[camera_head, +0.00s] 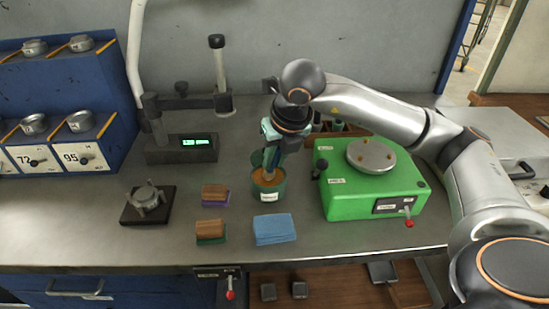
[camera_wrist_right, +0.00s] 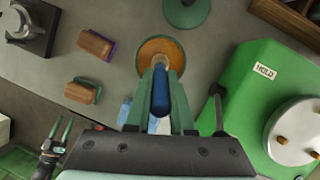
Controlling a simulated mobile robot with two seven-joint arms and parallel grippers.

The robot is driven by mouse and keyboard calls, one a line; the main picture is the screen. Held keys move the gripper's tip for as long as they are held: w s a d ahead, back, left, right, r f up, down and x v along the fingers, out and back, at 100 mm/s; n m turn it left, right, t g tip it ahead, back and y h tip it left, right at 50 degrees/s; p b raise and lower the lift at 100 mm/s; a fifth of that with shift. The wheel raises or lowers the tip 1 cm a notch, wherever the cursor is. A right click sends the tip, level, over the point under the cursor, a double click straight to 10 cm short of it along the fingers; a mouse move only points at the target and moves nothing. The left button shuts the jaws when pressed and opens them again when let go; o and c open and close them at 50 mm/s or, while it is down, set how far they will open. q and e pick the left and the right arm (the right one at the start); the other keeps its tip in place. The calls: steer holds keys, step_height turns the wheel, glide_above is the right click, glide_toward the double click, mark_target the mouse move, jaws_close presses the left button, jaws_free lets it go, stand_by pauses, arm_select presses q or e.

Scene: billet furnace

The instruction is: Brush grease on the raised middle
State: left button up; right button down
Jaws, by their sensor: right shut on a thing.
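My right gripper (camera_head: 272,150) points down over the green grease pot (camera_head: 268,190) and is shut on a brush. In the right wrist view the brush (camera_wrist_right: 161,92) has a blue handle between the green fingers, and its lower end is in the pot's orange-brown grease (camera_wrist_right: 176,50). The bristles are hidden. A green machine (camera_head: 340,197) with a round metal plate (camera_head: 370,156) on top stands to the right. A small metal part (camera_head: 147,196) sits on a dark base at the left. My left gripper (camera_wrist_right: 58,132) shows only at the wrist view's lower left, its fingers apart.
Two brown-topped blocks (camera_head: 214,194) (camera_head: 210,230) and a folded blue cloth (camera_head: 274,229) lie near the pot. A grey device with a green display (camera_head: 195,142) stands behind left. A blue rack (camera_head: 60,110) fills the far left. Bare bench lies between the metal part and blocks.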

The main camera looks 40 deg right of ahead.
stand_by(0.6)
steer(key=shift+r+p, duration=2.4)
steer(key=shift+r, duration=1.1)
steer(key=shift+f, duration=0.1)
